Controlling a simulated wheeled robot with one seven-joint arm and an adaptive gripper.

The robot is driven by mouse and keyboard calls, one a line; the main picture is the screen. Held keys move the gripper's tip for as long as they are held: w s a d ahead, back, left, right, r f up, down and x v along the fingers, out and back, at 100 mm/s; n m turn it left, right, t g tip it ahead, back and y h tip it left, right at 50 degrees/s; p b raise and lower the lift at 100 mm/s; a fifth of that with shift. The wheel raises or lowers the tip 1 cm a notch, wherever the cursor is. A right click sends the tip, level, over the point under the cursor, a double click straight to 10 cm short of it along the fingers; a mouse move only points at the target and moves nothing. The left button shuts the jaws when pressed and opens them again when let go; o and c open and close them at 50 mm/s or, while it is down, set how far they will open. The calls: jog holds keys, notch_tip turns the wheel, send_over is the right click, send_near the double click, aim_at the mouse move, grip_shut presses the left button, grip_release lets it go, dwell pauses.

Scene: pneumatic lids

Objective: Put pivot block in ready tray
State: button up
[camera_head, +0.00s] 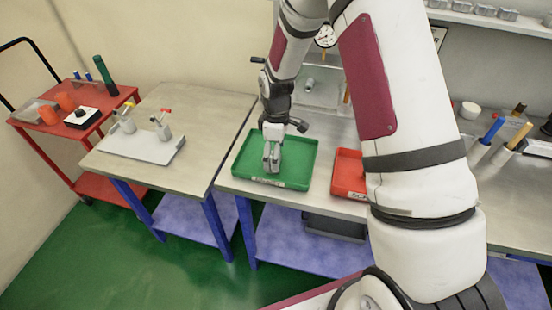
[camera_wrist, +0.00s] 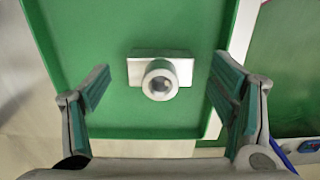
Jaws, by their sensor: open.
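The pivot block (camera_wrist: 134,72), a grey plate with a round hollow boss, shows in the wrist view over the green floor of the green tray (camera_wrist: 90,25). It appears to lie on that floor, apart from the tray walls. My gripper (camera_wrist: 161,68) is open, with one finger on each side of the block and a gap to each. In the head view the green tray (camera_head: 305,152) stands at the left of the middle table, with a small front label too small to read. My gripper (camera_head: 271,165) points down into it and largely hides the block there.
A red tray (camera_head: 346,180) stands right of the green one, partly behind my arm. A left table holds a white board (camera_head: 140,147) with two small valve-like parts. A red cart (camera_head: 70,123) stands far left. Handled tools (camera_head: 491,131) stand at right.

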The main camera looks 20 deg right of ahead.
jog(key=s+r+m+t+b, duration=0.1)
jog(key=s+r, duration=0.1)
jog(key=r, duration=0.7)
jog(key=s+r+m, duration=0.1)
jog(key=s+r, duration=0.1)
jog(key=r, duration=0.7)
jog(key=s+r+m+t, duration=0.2)
jog(key=s+r+m, duration=0.2)
jog(key=s+r, duration=0.3)
jog(key=s+r+m+t, duration=0.2)
jog(key=s+r+m, duration=0.3)
jog(key=s, duration=0.9)
jog(key=shift+s+r+t, duration=0.3)
jog(key=shift+s+r, duration=0.1)
jog(key=shift+r, duration=0.7)
